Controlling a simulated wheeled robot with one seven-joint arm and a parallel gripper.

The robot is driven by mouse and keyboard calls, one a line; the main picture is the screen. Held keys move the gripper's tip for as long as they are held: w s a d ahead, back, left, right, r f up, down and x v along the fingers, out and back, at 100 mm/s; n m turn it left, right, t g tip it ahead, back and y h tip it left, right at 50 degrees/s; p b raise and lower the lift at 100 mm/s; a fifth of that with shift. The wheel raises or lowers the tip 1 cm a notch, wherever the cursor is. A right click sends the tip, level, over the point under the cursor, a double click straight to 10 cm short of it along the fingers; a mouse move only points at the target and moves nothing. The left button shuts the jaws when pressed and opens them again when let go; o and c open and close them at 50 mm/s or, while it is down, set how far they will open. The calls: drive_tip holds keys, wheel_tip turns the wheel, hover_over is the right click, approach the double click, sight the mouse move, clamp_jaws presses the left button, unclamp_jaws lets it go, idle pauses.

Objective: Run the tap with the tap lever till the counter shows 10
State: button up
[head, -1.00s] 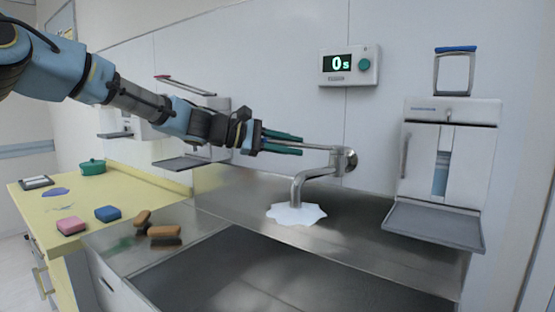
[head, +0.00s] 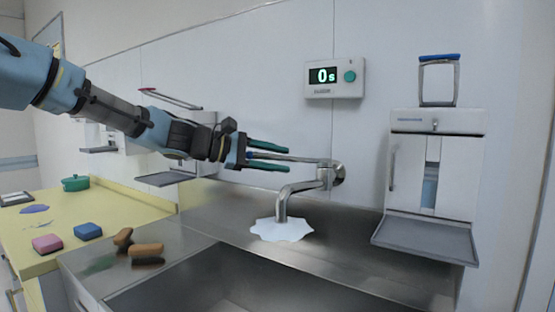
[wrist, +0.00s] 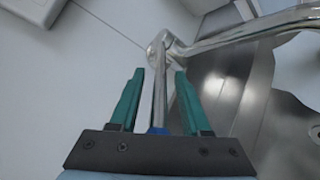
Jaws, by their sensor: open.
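The wall tap (head: 322,178) has a bent metal spout over the steel counter. Its thin tap lever (head: 308,160) reaches left from the wall fitting. My gripper (head: 287,159) is open, with one finger above and one below the lever in the head view. In the wrist view the lever (wrist: 161,85), with a blue end, runs lengthwise between the fingers of my gripper (wrist: 160,75). Gaps show on both sides there, so the fingers look apart from it. The wall counter (head: 335,77) shows 0 s and has a round green button. No running water can be made out.
A white wavy-edged patch (head: 281,230) lies under the spout. A dispenser (head: 435,160) with a tray is on the right wall. Brown brushes (head: 146,250) lie on the steel edge. A yellow counter (head: 110,213) holds pink and blue sponges and a green pot.

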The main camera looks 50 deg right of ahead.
sight(249, 153)
drive_tip(key=b+v, duration=0.2)
drive_tip(key=v, duration=0.8)
drive_tip(key=shift+w+a+r, duration=0.1)
drive_tip(key=shift+a+r, duration=0.05)
drive_tip(key=shift+a, duration=0.15)
